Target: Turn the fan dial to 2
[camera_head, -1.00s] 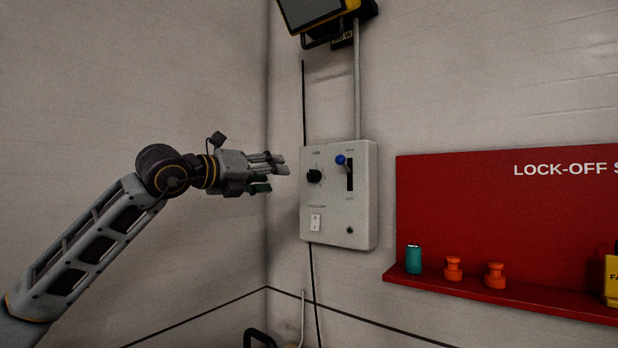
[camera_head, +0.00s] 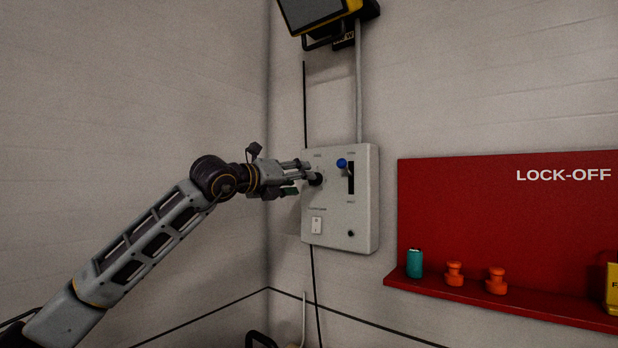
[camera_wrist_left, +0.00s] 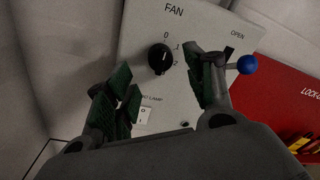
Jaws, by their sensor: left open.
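The black fan dial (camera_wrist_left: 160,58) sits on the pale control box (camera_head: 340,225), under the word FAN, with marks 0, 1 and 2 above and to its right. I cannot tell surely which mark its pointer faces. In the head view the dial (camera_head: 317,180) is partly hidden by my fingers. My left gripper (camera_head: 302,173) is open in front of it. In the left wrist view the green-padded fingers of the gripper (camera_wrist_left: 164,80) stand apart, with the dial ahead between them. I cannot tell whether they touch it. My right gripper is not in view.
A blue-knobbed lever (camera_head: 342,163) is close right of the dial, near the right finger in the wrist view. A white lamp switch (camera_head: 316,225) is below. A red lock-off board (camera_head: 500,220) with a shelf of small items stands at right. The wall left is bare.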

